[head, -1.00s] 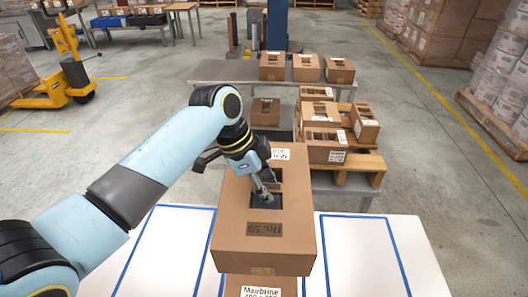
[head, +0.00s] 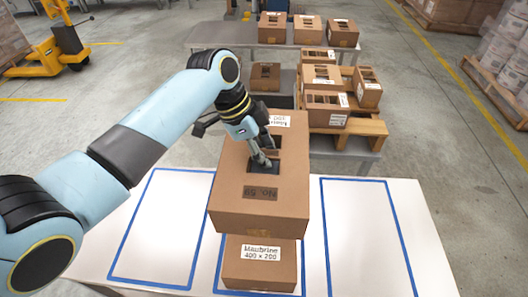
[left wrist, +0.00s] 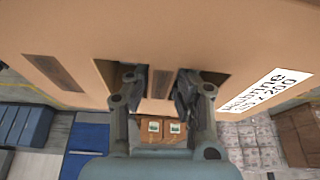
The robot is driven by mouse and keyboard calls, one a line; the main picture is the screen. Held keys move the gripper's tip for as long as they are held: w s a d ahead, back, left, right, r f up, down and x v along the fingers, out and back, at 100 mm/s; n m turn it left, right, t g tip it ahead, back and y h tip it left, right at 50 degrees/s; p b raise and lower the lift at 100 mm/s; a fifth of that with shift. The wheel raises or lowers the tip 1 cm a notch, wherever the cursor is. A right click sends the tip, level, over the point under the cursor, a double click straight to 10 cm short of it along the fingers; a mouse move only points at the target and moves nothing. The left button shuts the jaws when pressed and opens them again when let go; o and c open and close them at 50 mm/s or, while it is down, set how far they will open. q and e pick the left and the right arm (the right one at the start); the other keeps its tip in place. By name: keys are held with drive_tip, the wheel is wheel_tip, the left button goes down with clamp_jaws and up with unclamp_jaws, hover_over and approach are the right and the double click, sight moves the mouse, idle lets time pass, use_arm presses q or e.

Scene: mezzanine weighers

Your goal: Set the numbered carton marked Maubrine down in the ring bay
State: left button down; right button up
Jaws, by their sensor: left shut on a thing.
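My left gripper (head: 265,157) is shut on the bar between the two top slots of a big brown carton (head: 232,195). The carton carries an upside-down No. 59 patch and, at its far edge, a white Maubrine label. In the left wrist view the fingers (left wrist: 160,90) reach into the slots of this carton (left wrist: 215,40), and its Maubrine label reads clearly. A second carton (head: 238,278), labelled Maubrine 400 x 200, stands in the middle blue-outlined bay (head: 219,270); the held carton hides its top. No ring mark is visible. My right gripper is not in view.
The left bay (head: 165,225) and right bay (head: 365,230) on the white table (head: 415,225) are empty. Beyond are a grey bench (head: 205,35) with cartons and a pallet (head: 375,127) of cartons. A yellow pallet truck (head: 40,60) stands far left.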

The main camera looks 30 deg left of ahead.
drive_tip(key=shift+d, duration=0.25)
use_arm(q)
drive_tip(key=shift+f, duration=0.15)
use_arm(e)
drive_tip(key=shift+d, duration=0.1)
use_arm(q)
drive_tip(key=shift+a+f+b, duration=0.1)
drive_tip(key=shift+f+b, duration=0.2)
drive_tip(key=shift+f, duration=0.4)
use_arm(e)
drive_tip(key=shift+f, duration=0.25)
use_arm(q)
drive_tip(key=shift+f+b, duration=0.4)
drive_tip(key=shift+f, duration=0.2)
drive_tip(key=shift+f+b, duration=2.45)
drive_tip(key=shift+f, duration=1.25)
wheel_tip(320, 180, down, 3)
drive_tip(key=shift+r+b, duration=0.1)
drive_tip(key=shift+b, duration=0.9)
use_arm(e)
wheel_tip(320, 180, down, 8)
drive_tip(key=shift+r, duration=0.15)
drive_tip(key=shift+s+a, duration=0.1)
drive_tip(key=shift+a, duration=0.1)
